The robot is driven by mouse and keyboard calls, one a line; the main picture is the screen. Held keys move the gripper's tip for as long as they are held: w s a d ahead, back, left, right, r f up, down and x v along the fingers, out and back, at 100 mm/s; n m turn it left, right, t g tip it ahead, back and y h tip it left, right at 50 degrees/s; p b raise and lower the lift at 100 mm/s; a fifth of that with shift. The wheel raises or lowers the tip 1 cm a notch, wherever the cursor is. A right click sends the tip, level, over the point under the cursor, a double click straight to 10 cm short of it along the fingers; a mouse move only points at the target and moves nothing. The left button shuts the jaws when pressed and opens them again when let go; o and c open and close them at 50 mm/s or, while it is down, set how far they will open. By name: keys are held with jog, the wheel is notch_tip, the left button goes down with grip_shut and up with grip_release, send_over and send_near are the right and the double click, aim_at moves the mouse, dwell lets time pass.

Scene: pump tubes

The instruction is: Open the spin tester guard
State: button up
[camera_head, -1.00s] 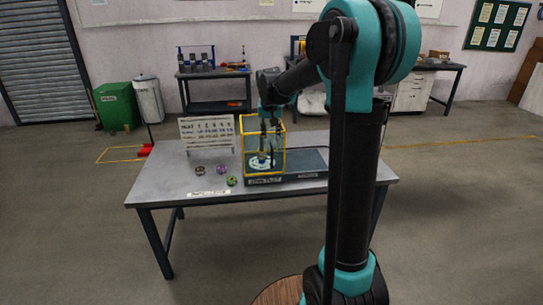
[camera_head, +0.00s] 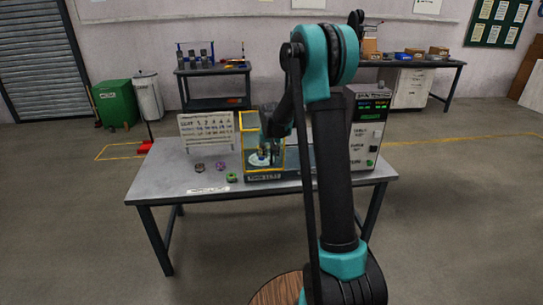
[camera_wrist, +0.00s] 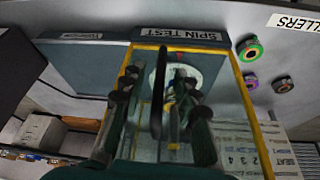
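The spin tester guard (camera_head: 241,145) is a clear box with yellow edges on the tester base (camera_head: 263,177), and it looks closed over the pale disc (camera_head: 258,160). It fills the middle of the wrist view (camera_wrist: 245,118), behind the "SPIN TEST" label (camera_wrist: 180,35). My gripper (camera_head: 264,152) is at the guard; in the wrist view (camera_wrist: 159,78) its two dark fingers are apart. A thin dark upright bar (camera_wrist: 158,90), perhaps the guard's handle, shows between them. I cannot tell whether either finger touches it.
Several small coloured rings, including a green one (camera_head: 232,176), lie left of the tester. A white numbered board (camera_head: 206,131) stands behind them. A control cabinet (camera_head: 368,130) with a green display stands at the table's right. The table's front left (camera_head: 160,183) is clear.

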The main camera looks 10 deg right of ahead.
jog(key=shift+w+f, duration=0.25)
jog(key=shift+f, duration=0.35)
jog(key=shift+c, duration=0.6)
grip_shut()
